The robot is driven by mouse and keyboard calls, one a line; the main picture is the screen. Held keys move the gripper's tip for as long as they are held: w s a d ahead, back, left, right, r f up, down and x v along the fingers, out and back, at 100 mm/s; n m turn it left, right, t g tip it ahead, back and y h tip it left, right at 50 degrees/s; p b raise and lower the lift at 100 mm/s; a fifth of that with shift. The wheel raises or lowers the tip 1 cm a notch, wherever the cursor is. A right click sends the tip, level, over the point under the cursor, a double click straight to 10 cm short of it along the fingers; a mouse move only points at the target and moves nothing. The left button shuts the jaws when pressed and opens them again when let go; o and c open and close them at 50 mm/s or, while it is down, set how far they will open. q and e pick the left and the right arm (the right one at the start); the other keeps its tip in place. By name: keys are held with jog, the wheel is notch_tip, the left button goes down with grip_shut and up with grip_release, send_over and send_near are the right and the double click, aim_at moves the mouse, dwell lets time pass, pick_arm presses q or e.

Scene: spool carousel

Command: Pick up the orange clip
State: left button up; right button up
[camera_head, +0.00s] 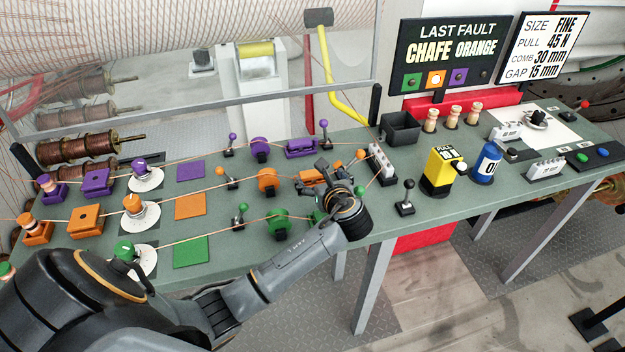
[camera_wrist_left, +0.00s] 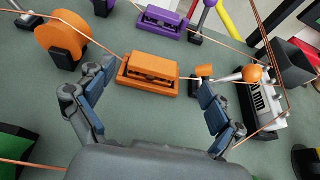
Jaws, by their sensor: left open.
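My right gripper is not in view.
A purple clip (camera_head: 302,147) sits behind, and an orange wheel (camera_head: 267,181) stands to the left. An orange-knobbed lever (camera_wrist_left: 250,73) and a white comb block (camera_head: 381,160) are close on the right. Threads cross the table here. A dark bin (camera_head: 400,130) stands farther back.

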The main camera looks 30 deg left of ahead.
aim_at(312, 172)
pick_arm(q)
jog(key=shift+s+f+p+x, duration=0.15)
jog(key=shift+p+x, duration=0.2)
jog(key=shift+x, duration=1.25)
jog(key=shift+s+f+p+x, duration=0.1)
jog(key=shift+s+p+x, duration=0.2)
jog(key=shift+x, duration=1.25)
jog(key=shift+w+a, duration=0.1)
jog(key=shift+a, duration=0.05)
jog(key=c, duration=1.3)
